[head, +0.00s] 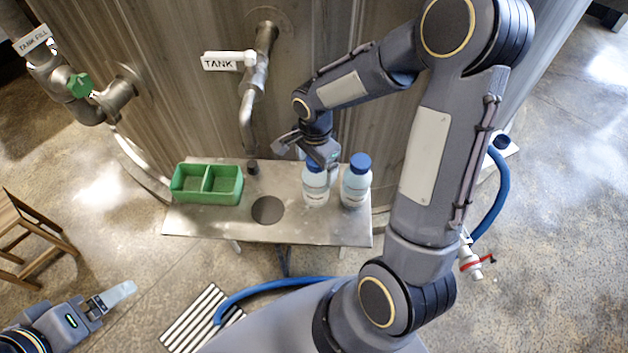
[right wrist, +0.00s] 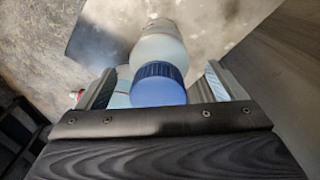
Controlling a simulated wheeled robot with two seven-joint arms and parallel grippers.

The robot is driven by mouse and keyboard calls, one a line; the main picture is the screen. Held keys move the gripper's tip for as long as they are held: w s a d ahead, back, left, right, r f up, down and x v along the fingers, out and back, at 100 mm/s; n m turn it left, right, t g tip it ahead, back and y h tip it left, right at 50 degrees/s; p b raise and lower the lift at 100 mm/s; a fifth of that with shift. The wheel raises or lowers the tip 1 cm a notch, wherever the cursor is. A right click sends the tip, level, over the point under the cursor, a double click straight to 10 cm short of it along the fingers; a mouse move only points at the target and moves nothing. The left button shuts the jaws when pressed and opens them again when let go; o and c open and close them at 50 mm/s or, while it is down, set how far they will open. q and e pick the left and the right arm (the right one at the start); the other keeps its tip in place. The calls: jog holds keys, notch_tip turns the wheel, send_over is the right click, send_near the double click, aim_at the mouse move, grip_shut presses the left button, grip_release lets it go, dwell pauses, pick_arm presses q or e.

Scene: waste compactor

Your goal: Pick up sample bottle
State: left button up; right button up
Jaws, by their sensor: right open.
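Two white sample bottles with blue caps stand upright at the right of the metal shelf: the left one (head: 316,190) and the right one (head: 356,186). A pale bottle shape shows partly behind my right gripper and cannot be told clearly. My right gripper (head: 304,152) is open at the left bottle's cap. In the right wrist view a blue-capped bottle (right wrist: 160,82) lies between the open fingers, with gaps beside the cap. Part of another pale bottle (right wrist: 121,92) shows behind it. My left gripper (head: 118,295) is low at the left, away from the shelf; its jaw opening is unclear.
A green two-part tray (head: 206,197) sits at the shelf's left, near a round hole (head: 267,210). A tank outlet pipe (head: 250,100) hangs above the shelf (head: 310,233). The big tank stands behind. A blue hose (head: 270,284) lies in front, and a wooden stool (head: 30,240) stands left.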

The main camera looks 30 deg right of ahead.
notch_tip(320, 180, down, 2)
jog(key=shift+f, duration=0.1)
jog(key=c, duration=1.8)
jog(key=shift+c, duration=0.2)
